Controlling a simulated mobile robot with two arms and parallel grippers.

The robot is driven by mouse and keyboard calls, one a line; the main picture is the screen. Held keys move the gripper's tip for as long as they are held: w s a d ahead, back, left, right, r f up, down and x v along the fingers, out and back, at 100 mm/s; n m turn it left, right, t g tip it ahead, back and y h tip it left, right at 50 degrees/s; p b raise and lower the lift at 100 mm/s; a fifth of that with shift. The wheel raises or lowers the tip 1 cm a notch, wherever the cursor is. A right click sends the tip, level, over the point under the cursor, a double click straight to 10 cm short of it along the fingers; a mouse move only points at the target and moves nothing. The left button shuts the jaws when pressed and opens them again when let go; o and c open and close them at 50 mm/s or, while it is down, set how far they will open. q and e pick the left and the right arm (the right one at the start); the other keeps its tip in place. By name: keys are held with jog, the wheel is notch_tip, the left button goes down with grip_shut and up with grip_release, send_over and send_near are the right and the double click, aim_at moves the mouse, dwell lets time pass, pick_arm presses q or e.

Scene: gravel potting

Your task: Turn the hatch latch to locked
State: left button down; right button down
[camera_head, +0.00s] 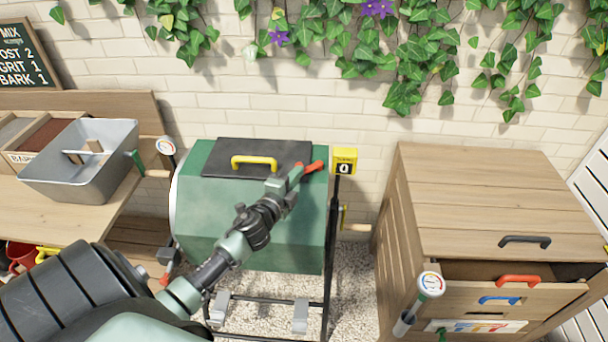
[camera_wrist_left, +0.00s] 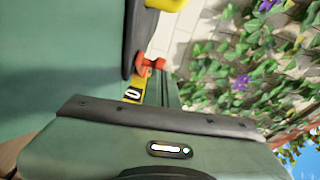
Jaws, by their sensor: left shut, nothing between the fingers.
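The green drum (camera_head: 250,235) stands in the middle of the head view, with a black hatch (camera_head: 215,153) and a yellow hatch handle (camera_head: 254,162) on top. The red latch (camera_head: 314,166) lies at the hatch's right end, pointing right and slightly toward the wall. My left gripper (camera_head: 296,175) is shut and empty, with its tips right beside the latch. I cannot tell whether they touch it. The left wrist view also shows the red latch (camera_wrist_left: 150,65) beside the dark hatch edge, beyond my gripper housing. My right gripper is not in view.
A yellow counter box (camera_head: 344,161) reading 0 stands just right of the latch. A grey metal tub (camera_head: 82,160) sits on the left bench. A wooden cabinet (camera_head: 480,200) with an open drawer stands right. The ivy wall is behind.

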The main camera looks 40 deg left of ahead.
pick_arm(q)
jog(key=a+m+h, duration=0.2)
jog(key=shift+w+f+h+b, duration=0.1)
jog(key=shift+h+b, duration=0.25)
jog(key=shift+h, duration=0.05)
jog(key=a+m+h, duration=0.1)
jog(key=a+m+h+b, duration=0.1)
jog(key=h, duration=0.1)
jog(key=shift+w+h+b, duration=0.3)
jog(key=shift+w, duration=0.1)
jog(key=shift+w+a+b, duration=0.6)
jog(key=shift+w+a, duration=0.1)
jog(key=shift+a, duration=0.25)
jog(key=shift+s, duration=0.1)
